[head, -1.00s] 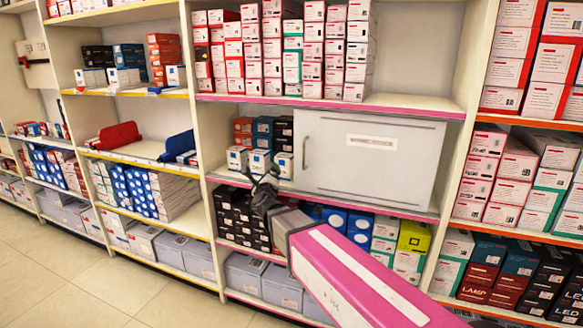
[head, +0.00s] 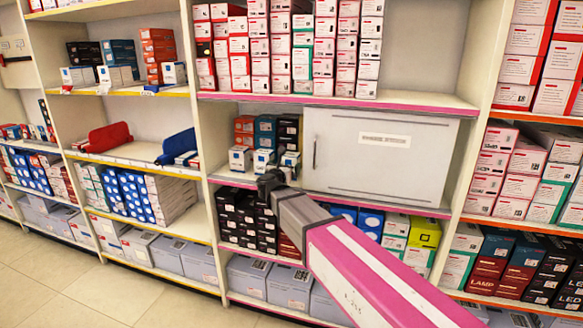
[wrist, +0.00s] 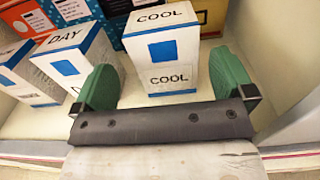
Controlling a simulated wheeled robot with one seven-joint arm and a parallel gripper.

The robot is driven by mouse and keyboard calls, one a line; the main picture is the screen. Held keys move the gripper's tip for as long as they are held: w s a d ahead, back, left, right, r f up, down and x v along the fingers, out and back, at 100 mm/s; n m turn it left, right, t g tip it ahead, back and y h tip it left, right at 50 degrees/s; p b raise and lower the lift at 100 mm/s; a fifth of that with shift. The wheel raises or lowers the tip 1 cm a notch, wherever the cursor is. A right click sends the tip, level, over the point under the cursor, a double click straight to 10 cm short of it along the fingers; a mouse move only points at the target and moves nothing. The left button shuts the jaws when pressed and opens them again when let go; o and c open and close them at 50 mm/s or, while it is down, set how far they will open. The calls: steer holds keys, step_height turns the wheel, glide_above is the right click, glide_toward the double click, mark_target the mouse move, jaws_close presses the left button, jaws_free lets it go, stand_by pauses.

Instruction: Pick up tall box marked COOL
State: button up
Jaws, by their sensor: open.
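The tall white box marked COOL (wrist: 163,62) stands upright in the wrist view, with a blue square on its faces. It looks like the rightmost of the small white boxes in the head view (head: 290,160), on the middle shelf left of the grey cabinet door. My gripper (wrist: 167,84) is open, with green finger pads on the left and right of the box's lower front. In the head view my gripper (head: 270,184) is at the front of that shelf.
Dark and orange boxes (wrist: 190,14) stand behind. The grey cabinet door (head: 378,155) closes off the shelf to the right.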

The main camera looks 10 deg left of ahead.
mark_target(290, 162)
steer(key=w, duration=0.5)
steer(key=shift+w+d, duration=0.3)
steer(key=shift+d, duration=0.05)
steer(key=c, duration=1)
